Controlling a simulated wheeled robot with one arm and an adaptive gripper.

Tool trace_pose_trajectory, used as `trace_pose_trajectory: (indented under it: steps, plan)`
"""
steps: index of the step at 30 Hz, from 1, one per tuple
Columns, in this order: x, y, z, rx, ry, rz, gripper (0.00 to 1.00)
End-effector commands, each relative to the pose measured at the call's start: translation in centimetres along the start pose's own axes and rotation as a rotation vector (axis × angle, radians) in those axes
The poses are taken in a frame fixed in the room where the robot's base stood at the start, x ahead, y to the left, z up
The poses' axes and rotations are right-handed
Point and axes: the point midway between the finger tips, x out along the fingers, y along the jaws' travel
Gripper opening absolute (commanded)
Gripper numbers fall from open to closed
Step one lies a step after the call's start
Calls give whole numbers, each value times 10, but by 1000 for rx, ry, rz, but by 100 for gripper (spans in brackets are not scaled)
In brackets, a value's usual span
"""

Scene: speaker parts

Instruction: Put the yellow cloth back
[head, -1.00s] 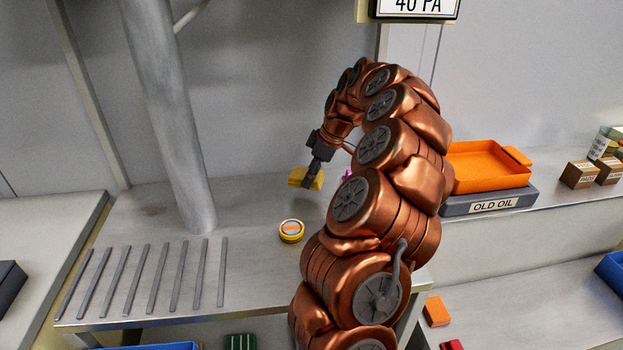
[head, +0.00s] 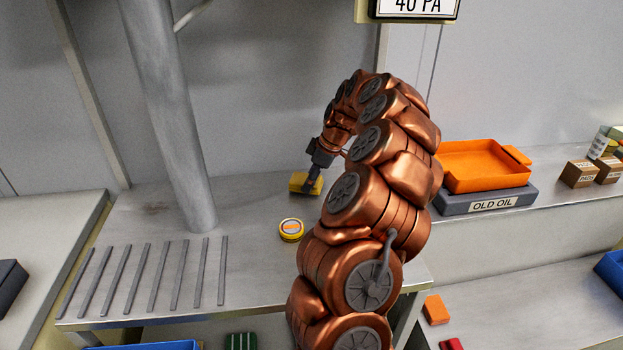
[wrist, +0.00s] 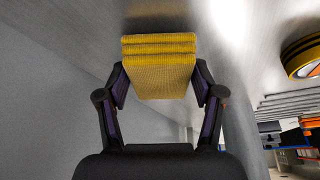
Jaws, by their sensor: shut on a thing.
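The yellow cloth (head: 301,183) is a folded, layered block. My gripper (head: 313,184) is shut on it at the back of the metal bench, left of my arm. In the wrist view the cloth (wrist: 158,68) sits between the two fingers of my gripper (wrist: 160,88), one pressed on each side. The cloth is very close to the bench top; I cannot tell whether it touches it.
A round yellow tin with an orange label (head: 291,230) stands on the bench in front of the cloth. A thick grey post (head: 170,120) rises to the left. Slots (head: 150,278) line the front left. An orange tray (head: 485,165) is at right.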

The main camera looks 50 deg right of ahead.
Motion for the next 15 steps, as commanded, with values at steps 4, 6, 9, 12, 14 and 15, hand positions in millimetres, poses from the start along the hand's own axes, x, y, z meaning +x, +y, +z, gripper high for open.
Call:
trace_pose_trajectory:
  steps: [4,6,9,12,14,15]
  plan:
    - [3,0,1,0,0,0,34]
    - [5,0,2,0,0,0,34]
    - [7,0,3,-1,0,0,34]
    - [9,0,4,-1,0,0,34]
    - [11,0,4,-1,0,0,34]
    - [9,0,4,-1,0,0,71]
